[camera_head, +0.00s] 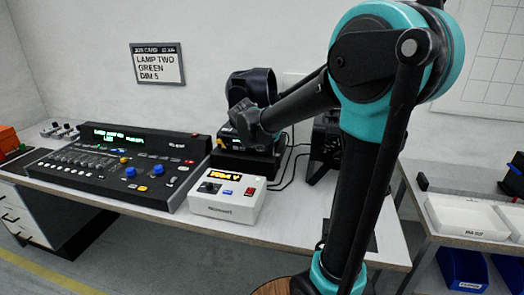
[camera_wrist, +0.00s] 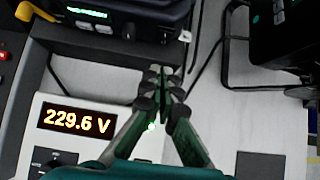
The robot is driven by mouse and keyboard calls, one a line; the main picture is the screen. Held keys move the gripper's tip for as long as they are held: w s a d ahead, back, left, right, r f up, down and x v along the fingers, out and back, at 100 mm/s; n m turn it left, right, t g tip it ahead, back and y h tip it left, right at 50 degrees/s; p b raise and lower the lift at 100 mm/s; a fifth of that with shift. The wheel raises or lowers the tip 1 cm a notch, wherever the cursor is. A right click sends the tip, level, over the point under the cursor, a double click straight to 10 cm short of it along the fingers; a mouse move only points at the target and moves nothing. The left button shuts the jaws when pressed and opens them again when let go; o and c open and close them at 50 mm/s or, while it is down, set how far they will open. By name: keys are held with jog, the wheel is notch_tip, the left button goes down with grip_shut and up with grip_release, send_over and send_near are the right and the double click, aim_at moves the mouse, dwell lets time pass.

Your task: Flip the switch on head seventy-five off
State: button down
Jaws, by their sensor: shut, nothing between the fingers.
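Two dark par can heads stand at the back of the table. The left one (camera_head: 252,84) sits on a dark base behind my gripper; its base shows in the wrist view (camera_wrist: 130,14) with a small green-lit display. The right one (camera_head: 326,142) is partly hidden by my arm; a dark body and frame, probably its own, show in the wrist view (camera_wrist: 285,35). I cannot read a number seventy-five or make out a switch on either. My gripper (camera_head: 243,122) is shut and empty in front of the left head; its fingertips show in the wrist view (camera_wrist: 164,76), just short of the base.
A white power box (camera_head: 228,207) with a lit display stands in front of the left head; the display reads 229.6 V in the wrist view (camera_wrist: 77,119). A lighting console (camera_head: 118,165) is at left. Cables run between the heads. A side table (camera_head: 440,225) holds white trays.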

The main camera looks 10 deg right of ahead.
jog(key=v, duration=0.6)
jog(key=shift+r, duration=0.45)
jog(key=shift+s, duration=0.15)
jog(key=shift+s+d+f+g, duration=0.1)
jog(key=shift+f+g, duration=0.1)
jog(key=shift+f, duration=0.15)
jog(key=shift+s+f+g, duration=0.15)
jog(key=shift+f+g, duration=0.05)
jog(key=shift+f, duration=0.15)
